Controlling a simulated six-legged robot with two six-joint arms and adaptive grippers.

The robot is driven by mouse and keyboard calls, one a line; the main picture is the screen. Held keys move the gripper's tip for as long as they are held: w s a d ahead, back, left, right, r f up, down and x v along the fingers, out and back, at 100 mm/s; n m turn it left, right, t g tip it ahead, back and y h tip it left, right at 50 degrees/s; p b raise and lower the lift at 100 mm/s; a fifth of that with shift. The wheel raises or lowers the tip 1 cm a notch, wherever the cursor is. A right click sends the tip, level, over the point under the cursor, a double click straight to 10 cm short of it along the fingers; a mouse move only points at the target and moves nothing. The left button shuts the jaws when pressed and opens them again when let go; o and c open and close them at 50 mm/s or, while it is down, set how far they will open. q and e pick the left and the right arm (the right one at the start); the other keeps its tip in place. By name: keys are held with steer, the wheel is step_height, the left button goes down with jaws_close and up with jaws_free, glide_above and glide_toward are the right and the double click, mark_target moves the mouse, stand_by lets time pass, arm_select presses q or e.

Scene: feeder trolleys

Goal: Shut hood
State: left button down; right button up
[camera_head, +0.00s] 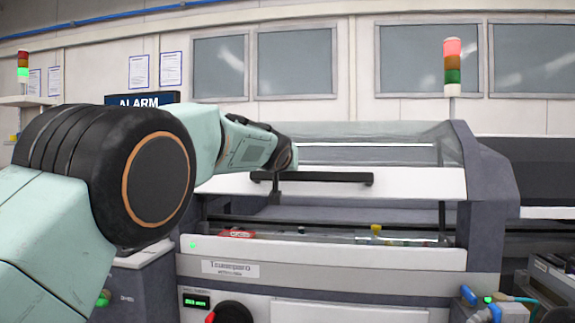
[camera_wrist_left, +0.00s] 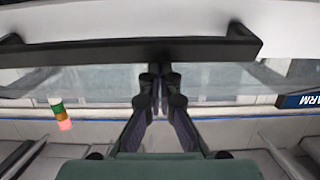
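The machine's hood has a clear panel and a white front lip (camera_head: 420,184) with a long black handle (camera_head: 340,178). The lip stands above the white front body, and an open gap shows between them. My left arm reaches from the left to the hood; its gripper is hidden in the head view. In the left wrist view, which is upside down, my left gripper (camera_wrist_left: 160,80) has its fingers together, with nothing visible between them. The tips are close against the black handle (camera_wrist_left: 100,52), near its middle; I cannot tell whether they touch. My right gripper is out of view.
Inside the gap are a red part (camera_head: 238,233) and a yellow part (camera_head: 376,230). A signal tower (camera_head: 453,62) stands behind the hood, its red top bright. A blue ALARM sign (camera_head: 141,99) is behind my arm. Feeder units with blue connectors (camera_head: 468,294) are at the lower right.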

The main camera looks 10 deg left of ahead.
arm_select(q)
step_height(320, 180, down, 10)
steer(key=w+b, duration=0.2)
steer(key=b, duration=0.4)
steer(key=shift+w+f+b, duration=0.25)
steer(key=shift+b, duration=0.1)
